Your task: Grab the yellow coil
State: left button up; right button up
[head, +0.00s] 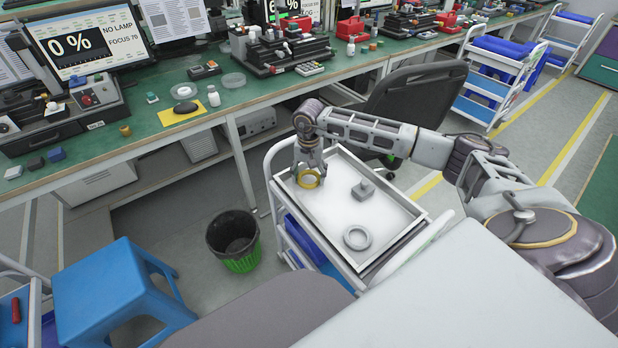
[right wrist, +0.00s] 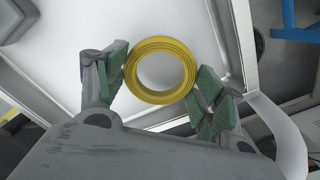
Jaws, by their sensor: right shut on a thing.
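The yellow coil (head: 308,178) is a ring at the far left corner of the white cart's top tray (head: 345,205). My right gripper (head: 309,168) is over it, pointing down. In the right wrist view the coil (right wrist: 161,47) sits between the two green-padded fingers of the gripper (right wrist: 160,88), with a pad against each side. The gripper is shut on the coil. I cannot tell whether the coil rests on the tray or is slightly lifted. My left gripper is not in view.
A grey ring (head: 357,237) and a grey block (head: 363,190) lie on the same tray. The tray has a raised rim. A green workbench (head: 180,140) with equipment stands behind, a black chair (head: 415,95) beside the cart. A bin (head: 233,240) and blue stool (head: 115,290) are at left.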

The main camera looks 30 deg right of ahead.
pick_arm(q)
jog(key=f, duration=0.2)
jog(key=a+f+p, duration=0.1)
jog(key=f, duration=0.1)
pick_arm(e)
notch_tip(320, 180, up, 8)
jog(key=shift+r, duration=0.2)
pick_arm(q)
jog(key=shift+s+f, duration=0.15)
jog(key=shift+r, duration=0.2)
pick_arm(e)
jog(key=shift+a+f, duration=0.1)
